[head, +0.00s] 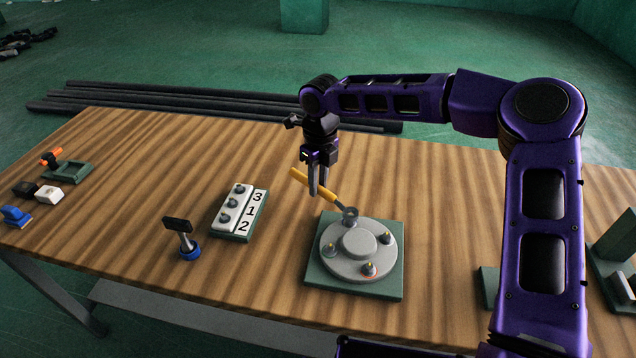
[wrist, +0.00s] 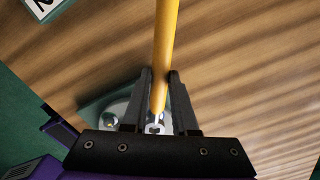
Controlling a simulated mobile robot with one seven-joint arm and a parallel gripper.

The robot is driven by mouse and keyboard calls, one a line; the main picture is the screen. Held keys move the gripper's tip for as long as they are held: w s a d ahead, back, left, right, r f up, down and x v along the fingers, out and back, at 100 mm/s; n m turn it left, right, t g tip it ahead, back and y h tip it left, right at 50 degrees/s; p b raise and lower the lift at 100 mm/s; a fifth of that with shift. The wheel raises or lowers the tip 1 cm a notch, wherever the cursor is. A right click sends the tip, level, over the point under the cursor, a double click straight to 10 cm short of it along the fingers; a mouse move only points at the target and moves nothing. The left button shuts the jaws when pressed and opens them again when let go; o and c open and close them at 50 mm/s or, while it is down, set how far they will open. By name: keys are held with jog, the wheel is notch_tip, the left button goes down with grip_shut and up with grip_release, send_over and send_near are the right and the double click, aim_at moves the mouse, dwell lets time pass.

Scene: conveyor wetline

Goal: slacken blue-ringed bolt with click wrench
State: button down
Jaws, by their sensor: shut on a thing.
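The click wrench (head: 327,187) has a yellow handle and a grey ring head. My gripper (head: 318,190) is shut on the handle. The handle slopes from upper left down to the head, which sits at the back edge of the round grey flange (head: 330,262), over or around a bolt there. In the wrist view the handle (wrist: 165,50) runs up between my fingers (wrist: 160,78). Other bolts stand on the flange at the right (head: 386,238), front (head: 368,269) and left (head: 333,250). I cannot tell which bolt has the blue ring; the one under the wrench head is mostly hidden.
The flange rests on a green plate (head: 394,283). To its left are a black-topped post with a blue base (head: 189,250) and a block numbered 3, 1, 2 (head: 240,212). Small items lie at the far left. The table (head: 140,170) between is clear.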

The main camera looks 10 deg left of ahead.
jog(key=shift+r, duration=0.2)
jog(key=shift+r, duration=2.5)
jog(key=shift+w+d+f+m, duration=0.1)
jog(key=shift+w+m, duration=0.15)
jog(key=shift+m, duration=0.05)
jog(key=shift+f, duration=0.1)
jog(key=shift+f+b, duration=0.5)
jog(key=shift+f, duration=2.15)
jog(key=shift+f, duration=0.95)
jog(key=shift+s, duration=0.1)
